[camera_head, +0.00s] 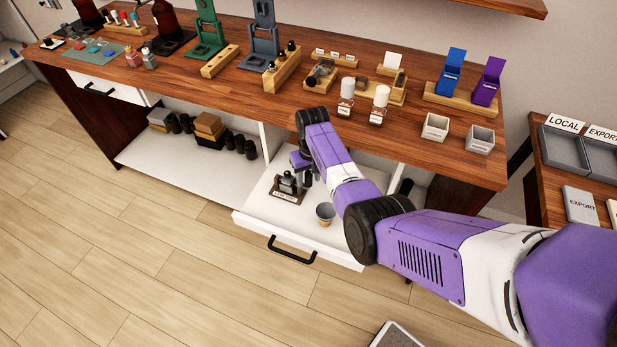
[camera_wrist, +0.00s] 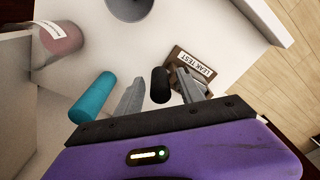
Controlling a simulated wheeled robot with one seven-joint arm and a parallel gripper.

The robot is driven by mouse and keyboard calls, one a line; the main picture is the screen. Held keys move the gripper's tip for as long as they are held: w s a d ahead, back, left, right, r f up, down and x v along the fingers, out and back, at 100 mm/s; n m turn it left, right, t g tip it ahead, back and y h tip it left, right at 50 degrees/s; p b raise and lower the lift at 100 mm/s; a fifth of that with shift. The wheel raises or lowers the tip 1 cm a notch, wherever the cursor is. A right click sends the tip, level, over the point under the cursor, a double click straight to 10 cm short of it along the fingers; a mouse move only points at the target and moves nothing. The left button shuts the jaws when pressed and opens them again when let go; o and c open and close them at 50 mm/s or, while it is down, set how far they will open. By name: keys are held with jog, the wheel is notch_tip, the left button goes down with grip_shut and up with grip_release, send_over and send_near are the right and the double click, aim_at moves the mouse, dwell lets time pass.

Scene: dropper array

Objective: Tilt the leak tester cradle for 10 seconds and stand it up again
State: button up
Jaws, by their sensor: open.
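The leak tester cradle (camera_head: 287,186) stands in the open drawer in the head view, low under the bench top, partly hidden by my arm. In the wrist view its base bears a white LEAK TEST label (camera_wrist: 196,66). A dark rounded cylinder (camera_wrist: 161,86), seemingly the cradle's handle or top, shows between my fingers. My gripper (camera_wrist: 160,76) is open, with one grey finger on each side of this cylinder. I cannot tell whether either finger touches it. My gripper (camera_head: 302,164) also shows in the head view, just above the cradle.
In the wrist view, a teal cylinder (camera_wrist: 92,96) and a pink labelled bottle (camera_wrist: 62,38) lie left of my fingers. The bench edge overhangs the drawer's back.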

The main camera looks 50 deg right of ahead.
jog(key=r, duration=0.7)
jog(key=shift+s+r, duration=0.3)
jog(key=shift+a, duration=0.1)
